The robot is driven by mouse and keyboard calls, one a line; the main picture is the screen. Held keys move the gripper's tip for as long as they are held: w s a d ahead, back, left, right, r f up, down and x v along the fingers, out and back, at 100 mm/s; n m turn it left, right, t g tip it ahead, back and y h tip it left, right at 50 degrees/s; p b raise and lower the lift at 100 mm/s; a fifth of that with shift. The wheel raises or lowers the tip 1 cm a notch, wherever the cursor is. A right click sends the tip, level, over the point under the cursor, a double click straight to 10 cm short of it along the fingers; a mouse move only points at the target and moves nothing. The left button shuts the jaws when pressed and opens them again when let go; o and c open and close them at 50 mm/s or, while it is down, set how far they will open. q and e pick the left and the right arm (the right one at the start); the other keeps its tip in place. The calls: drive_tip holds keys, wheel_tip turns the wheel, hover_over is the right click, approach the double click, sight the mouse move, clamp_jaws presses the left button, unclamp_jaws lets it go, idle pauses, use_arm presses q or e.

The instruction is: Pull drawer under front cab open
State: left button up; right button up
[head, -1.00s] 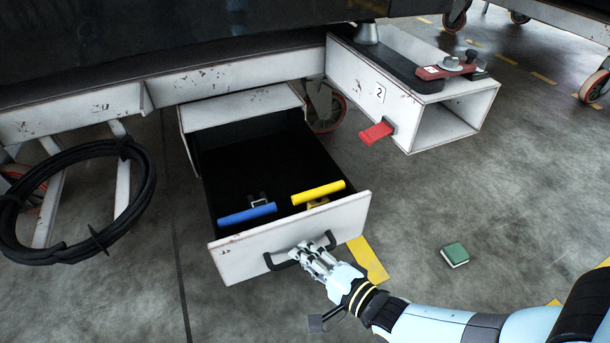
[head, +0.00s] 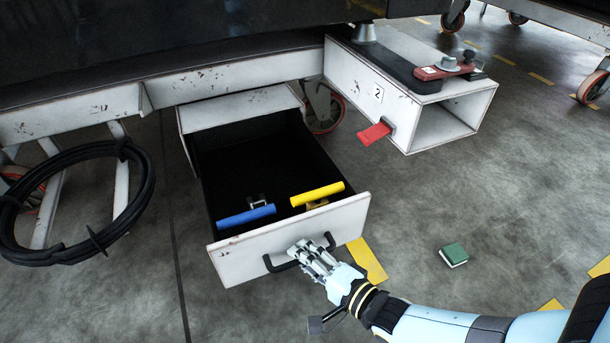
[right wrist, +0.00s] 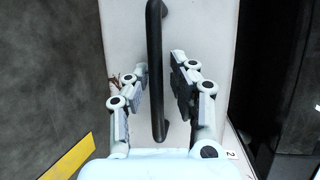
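The drawer (head: 233,262) under the white frame is pulled well out, with its dark inside showing. Its front panel carries a black bar handle (head: 282,266), which also shows upright in the right wrist view (right wrist: 156,60). My right gripper (head: 308,252) is at the right part of the handle. In the right wrist view its fingers (right wrist: 157,84) stand on both sides of the bar, with gaps between, so it is open and not clamped. A blue-handled tool (head: 246,215) and a yellow-handled tool (head: 318,194) lie inside the drawer. My left gripper is not in view.
A white box beam (head: 440,128) with a red tab (head: 374,133) stands right of the drawer. A black cable coil (head: 148,190) hangs at the left. A small green box (head: 454,255) lies on the floor at right. The floor before the drawer looks clear.

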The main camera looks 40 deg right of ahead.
sight(290, 226)
drive_tip(key=shift+r, duration=0.45)
drive_tip(key=o, duration=1.1)
wheel_tip(290, 226, up, 7)
drive_tip(key=shift+w+f, duration=0.1)
drive_tip(key=shift+w, duration=0.05)
drive_tip(key=shift+r, duration=0.95)
drive_tip(key=c, duration=1.1)
drive_tip(key=shift+s+f, duration=0.1)
drive_tip(key=shift+s, duration=0.15)
